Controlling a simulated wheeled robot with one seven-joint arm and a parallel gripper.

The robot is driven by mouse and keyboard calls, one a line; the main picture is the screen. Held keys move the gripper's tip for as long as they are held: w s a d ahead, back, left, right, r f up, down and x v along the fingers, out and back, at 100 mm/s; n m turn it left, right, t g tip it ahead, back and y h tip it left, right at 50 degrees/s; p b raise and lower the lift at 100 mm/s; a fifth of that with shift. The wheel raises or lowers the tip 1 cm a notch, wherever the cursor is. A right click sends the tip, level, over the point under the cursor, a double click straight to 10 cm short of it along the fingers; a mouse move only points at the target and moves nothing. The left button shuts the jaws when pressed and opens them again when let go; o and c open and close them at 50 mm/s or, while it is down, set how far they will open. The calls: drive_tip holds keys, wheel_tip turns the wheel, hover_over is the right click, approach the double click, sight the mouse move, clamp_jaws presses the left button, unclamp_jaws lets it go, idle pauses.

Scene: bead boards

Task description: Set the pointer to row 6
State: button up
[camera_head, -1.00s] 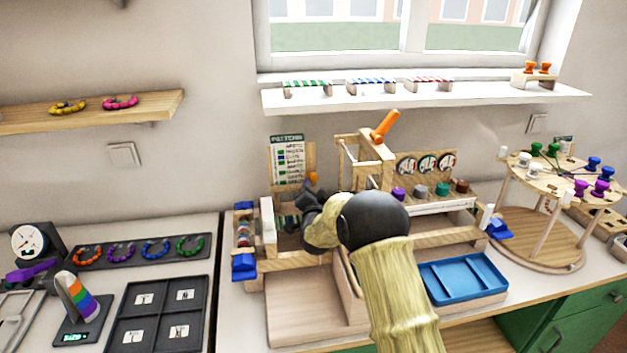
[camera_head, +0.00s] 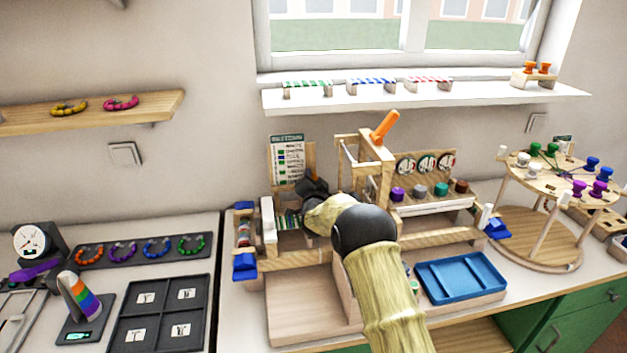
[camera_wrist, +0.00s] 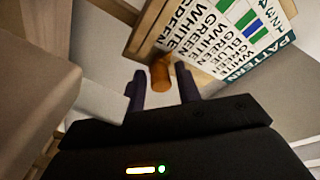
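The pattern board (camera_head: 287,165) stands upright at the back of the wooden bead station, with a list of colour words in rows. It also shows in the wrist view (camera_wrist: 222,50), upside down and cut off by the top edge. The orange pointer knob (camera_wrist: 160,74) is beside the board's lower rows in the wrist view. My gripper (camera_wrist: 161,80) is open, its two dark fingers on either side of the knob in that view. I cannot tell whether the fingertips reach past it. In the head view my gripper (camera_head: 313,183) hides the pointer.
A wooden frame with an orange lever (camera_head: 384,127) stands close right of my gripper. Beaded rods (camera_head: 288,218) lie below it. A blue tray (camera_head: 462,278) is at the front right, a round bead stand (camera_head: 545,240) further right.

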clamp_jaws()
drive_tip(key=shift+w+r+b, duration=0.2)
drive_tip(key=shift+r+b, duration=0.2)
drive_tip(key=shift+r, duration=0.45)
drive_tip(key=shift+o, duration=1.5)
unclamp_jaws()
drive_tip(key=s+d+b, duration=0.2)
drive_tip(key=s+b, duration=0.1)
drive_tip(key=s, duration=1.4)
drive_tip(key=shift+s, duration=0.15)
